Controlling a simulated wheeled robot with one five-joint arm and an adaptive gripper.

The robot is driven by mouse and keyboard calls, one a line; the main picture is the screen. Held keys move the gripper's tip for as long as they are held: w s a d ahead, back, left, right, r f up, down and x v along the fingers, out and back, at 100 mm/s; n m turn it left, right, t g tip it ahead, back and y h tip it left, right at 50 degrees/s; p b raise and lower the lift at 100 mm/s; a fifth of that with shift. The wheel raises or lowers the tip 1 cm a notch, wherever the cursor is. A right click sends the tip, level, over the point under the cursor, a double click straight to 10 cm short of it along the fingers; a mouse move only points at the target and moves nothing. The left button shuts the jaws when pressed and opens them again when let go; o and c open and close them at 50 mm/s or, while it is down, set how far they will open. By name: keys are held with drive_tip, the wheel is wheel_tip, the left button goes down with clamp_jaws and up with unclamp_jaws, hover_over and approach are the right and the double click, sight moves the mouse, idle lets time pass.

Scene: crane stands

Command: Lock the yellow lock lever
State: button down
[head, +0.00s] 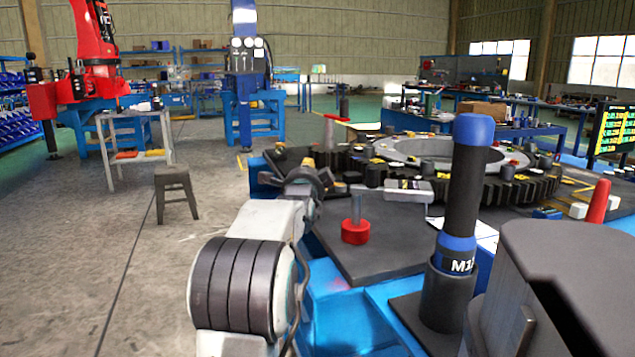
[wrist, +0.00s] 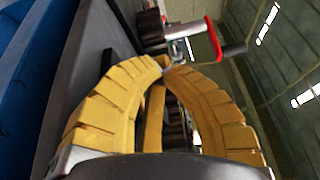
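My gripper (wrist: 165,71) shows in the wrist view as two segmented yellow fingers that bow outward and meet at their tips. A narrow yellow bar (wrist: 153,118) shows in the gap between the fingers. I cannot tell whether it is the lock lever, and it does not look pinched by the tips. In the head view my arm reaches toward the black ring-shaped fixture (head: 540,190), and the fingers cannot be made out there. Several small yellow parts lie on that fixture, and none is clearly the lever.
A crank with a red arm and black grip (wrist: 232,50) is just beyond my fingertips. In the head view a red-based post (head: 355,231) stands on the dark plate. A blue-topped black cylinder (head: 463,190) stands to the right.

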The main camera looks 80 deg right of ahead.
drive_tip(key=shift+d, duration=1.1)
idle(0.5)
drive_tip(key=shift+w, duration=0.1)
idle(0.4)
